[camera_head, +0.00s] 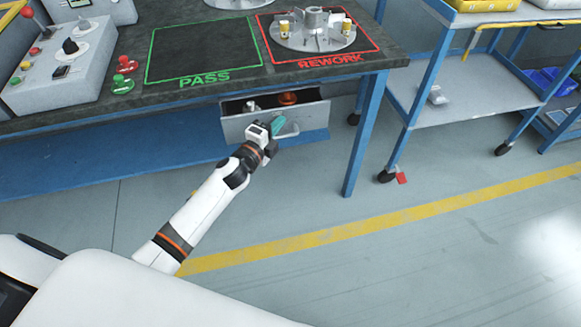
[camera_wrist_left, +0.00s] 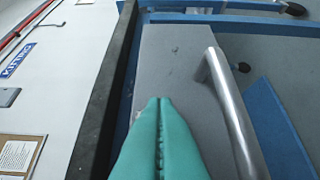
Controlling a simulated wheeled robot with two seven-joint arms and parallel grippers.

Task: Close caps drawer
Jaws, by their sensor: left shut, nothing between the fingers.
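The caps drawer (camera_head: 304,113) hangs under the bench top, pulled open, with an orange-brown thing and a pale thing visible inside. Its grey front and curved metal handle (camera_head: 288,130) face me. My left gripper (camera_head: 277,125) is at the drawer front, beside the handle, with teal fingers shut and empty. In the left wrist view the teal fingertips (camera_wrist_left: 160,103) point at the grey drawer front (camera_wrist_left: 180,65), and the metal handle (camera_wrist_left: 230,105) runs just to their right. Whether the fingertips touch the front is unclear. My right gripper is not in view.
The dark bench top (camera_head: 205,90) carries a green PASS square, a red REWORK square with a metal part (camera_head: 313,32), and a control box (camera_head: 60,65). A blue bench leg (camera_head: 364,135) stands right of the drawer. A blue trolley (camera_head: 465,80) stands farther right. Floor in front is clear.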

